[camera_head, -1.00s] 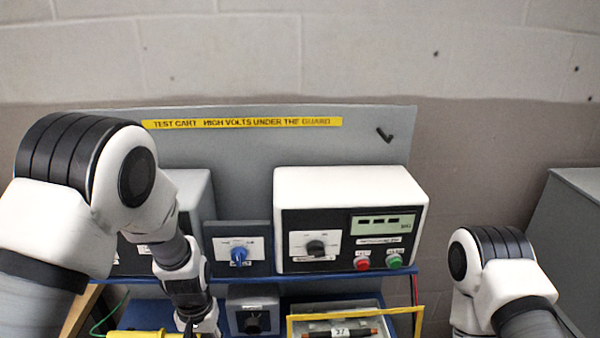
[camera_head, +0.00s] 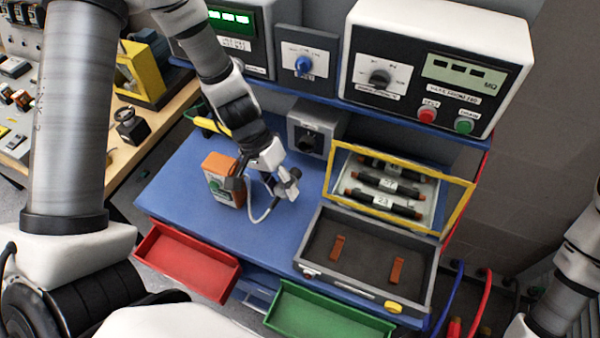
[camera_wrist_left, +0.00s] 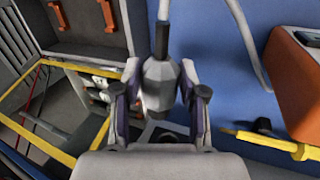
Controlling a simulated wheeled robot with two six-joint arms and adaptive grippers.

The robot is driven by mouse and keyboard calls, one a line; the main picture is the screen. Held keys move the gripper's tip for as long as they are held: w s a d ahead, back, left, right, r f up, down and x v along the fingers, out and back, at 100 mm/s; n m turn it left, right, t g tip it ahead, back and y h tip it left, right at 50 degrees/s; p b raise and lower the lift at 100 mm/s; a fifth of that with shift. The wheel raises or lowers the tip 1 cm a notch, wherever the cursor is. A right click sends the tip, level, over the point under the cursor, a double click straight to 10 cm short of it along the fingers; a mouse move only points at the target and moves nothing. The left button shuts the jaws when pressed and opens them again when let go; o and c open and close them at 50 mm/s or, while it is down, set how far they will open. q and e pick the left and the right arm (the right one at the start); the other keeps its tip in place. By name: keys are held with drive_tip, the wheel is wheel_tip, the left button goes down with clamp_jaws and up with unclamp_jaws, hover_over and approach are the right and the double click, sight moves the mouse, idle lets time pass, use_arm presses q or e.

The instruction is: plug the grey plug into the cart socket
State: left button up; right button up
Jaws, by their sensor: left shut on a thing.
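The grey plug (camera_wrist_left: 158,76) is between the fingers of my left gripper (camera_wrist_left: 160,98), which is shut on it. A pale cable runs from the plug's dark tail. In the head view my left gripper (camera_head: 286,185) is over the blue cart top, beside an orange tester (camera_head: 224,180) with a green face. The cart socket (camera_head: 311,141) is the dark round opening in a grey box behind the gripper. The plug is apart from it. In the wrist view a dark part beyond the fingers is mostly hidden. My right arm shows at the lower right, its gripper out of view.
A yellow-framed guard (camera_head: 459,207) over dark fuses and an open grey case (camera_head: 420,290) stand right of the gripper. Red (camera_head: 190,262) and green (camera_head: 325,315) drawers stick out in front. The blue top (camera_head: 185,190) is clear left of the tester.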

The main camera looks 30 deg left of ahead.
use_arm(q)
drive_tip(key=shift+w+d+f+n+h+b, duration=0.15)
drive_tip(key=shift+d+f+n+h+b, duration=0.2)
drive_tip(key=shift+d+n, duration=0.2)
drive_tip(key=shift+w+a+r+t+h, duration=0.1)
drive_tip(key=shift+w+a+t+h, duration=0.05)
drive_tip(key=shift+a+t+h, duration=0.15)
drive_tip(key=shift+s+a+r+h, duration=0.15)
drive_tip(key=shift+s+a, duration=0.1)
drive_tip(key=shift+a, duration=0.3)
drive_tip(key=shift+s+a+r+h, duration=0.1)
drive_tip(key=shift+s+a, duration=0.15)
drive_tip(key=shift+a, duration=0.3)
drive_tip(key=shift+w+d+f, duration=0.1)
drive_tip(key=shift+w+d, duration=0.25)
drive_tip(key=shift+d, duration=0.3)
drive_tip(key=shift+w+d+b, duration=0.1)
drive_tip(key=shift+d+b, duration=0.1)
drive_tip(key=shift+b, duration=0.1)
drive_tip(key=shift+w+a, duration=0.45)
drive_tip(key=shift+w, duration=0.1)
drive_tip(key=w, duration=0.4)
drive_tip(key=shift+w+a, duration=0.1)
drive_tip(key=shift+w, duration=0.15)
use_arm(e)
wheel_tip(320, 180, down, 2)
drive_tip(key=shift+f, duration=0.15)
drive_tip(key=shift+s+a, duration=0.1)
